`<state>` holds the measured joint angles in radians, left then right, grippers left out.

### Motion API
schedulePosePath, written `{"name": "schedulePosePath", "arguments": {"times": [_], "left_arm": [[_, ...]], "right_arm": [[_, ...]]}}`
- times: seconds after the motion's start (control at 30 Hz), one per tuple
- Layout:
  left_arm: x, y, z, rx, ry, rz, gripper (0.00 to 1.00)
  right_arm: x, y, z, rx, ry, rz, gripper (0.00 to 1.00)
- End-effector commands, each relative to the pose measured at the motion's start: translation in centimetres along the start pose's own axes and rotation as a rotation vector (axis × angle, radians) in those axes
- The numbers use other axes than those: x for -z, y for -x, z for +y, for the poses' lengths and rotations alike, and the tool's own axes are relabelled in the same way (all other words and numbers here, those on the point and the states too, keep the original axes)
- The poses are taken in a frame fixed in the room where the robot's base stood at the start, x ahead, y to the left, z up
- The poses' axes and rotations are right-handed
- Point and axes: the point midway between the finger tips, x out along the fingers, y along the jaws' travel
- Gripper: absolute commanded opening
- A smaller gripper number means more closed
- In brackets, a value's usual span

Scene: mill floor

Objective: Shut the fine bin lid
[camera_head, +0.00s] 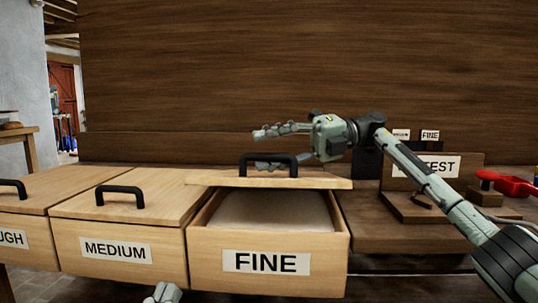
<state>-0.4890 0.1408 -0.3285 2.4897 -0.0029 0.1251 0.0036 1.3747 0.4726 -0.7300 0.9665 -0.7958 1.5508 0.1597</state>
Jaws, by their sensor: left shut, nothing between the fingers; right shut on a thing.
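The fine bin (200,250) is a light wooden box with a "FINE" label. Its front opening shows a pale fill (272,210). The fine bin lid (225,180) is a wooden board with a black arched handle (268,158). The lid is seen nearly edge-on over the back of the bin, leaving the front uncovered. My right gripper (267,148) comes in from the right and is shut on the handle, one finger above its bar and one below. My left gripper (163,293) shows only in part at the bottom edge, shut and empty, in front of the bins.
The medium bin (68,245) and another bin (12,215) stand at left with lids closed. At right stand a signed wooden stand (472,172), small label cards (430,134) and a red scoop (513,186). A dark wooden wall (300,60) rises behind.

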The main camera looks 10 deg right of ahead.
Motion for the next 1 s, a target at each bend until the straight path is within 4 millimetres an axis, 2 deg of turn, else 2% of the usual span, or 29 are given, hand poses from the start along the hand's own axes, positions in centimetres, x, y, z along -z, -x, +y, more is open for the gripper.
{"name": "schedulePosePath", "arguments": {"times": [0.03,0.17,1.0], "left_arm": [[0.1,-0.1,0.0,0.000,0.000,0.001,0.00],[0.6,-0.3,0.0,0.000,0.000,0.001,0.00],[3.7,-2.2,0.1,0.000,0.000,0.000,0.00]], "right_arm": [[0.1,0.0,0.7,-0.008,0.007,0.008,0.34],[0.1,0.6,0.7,-0.007,0.007,0.007,0.34],[0.1,6.8,-0.3,-0.005,0.002,-0.002,0.34]]}}
